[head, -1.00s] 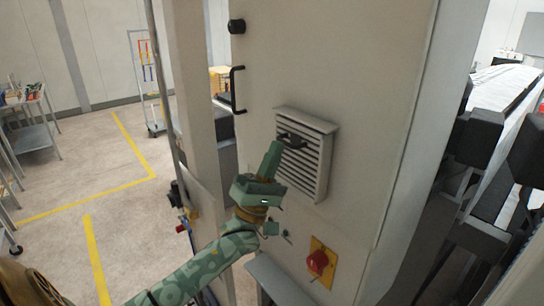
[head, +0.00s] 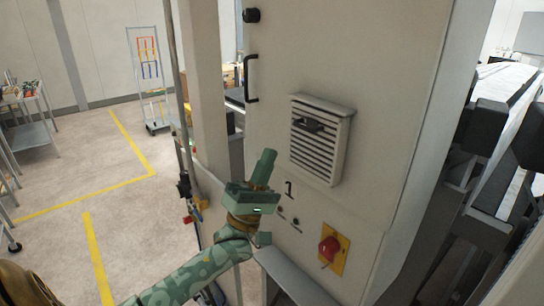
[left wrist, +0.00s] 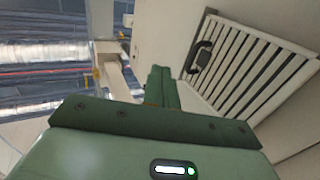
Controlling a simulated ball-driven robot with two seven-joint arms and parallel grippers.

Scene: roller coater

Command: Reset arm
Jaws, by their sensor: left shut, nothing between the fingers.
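My left gripper (head: 264,167) is green, and its fingers are together with nothing between them. In the head view it points up in front of the grey cabinet (head: 390,130), left of and below the slatted vent (head: 318,150). It appears apart from the vent. In the left wrist view the shut fingers (left wrist: 160,85) point up the picture, with the vent (left wrist: 250,65) to their right. My right gripper is in neither view.
A red rotary switch (head: 329,249) on a yellow plate sits low on the cabinet. A black handle (head: 250,79) is at its upper left edge. Dark roller machinery (head: 480,135) stands at right. Open floor (head: 130,210) with yellow lines lies at left.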

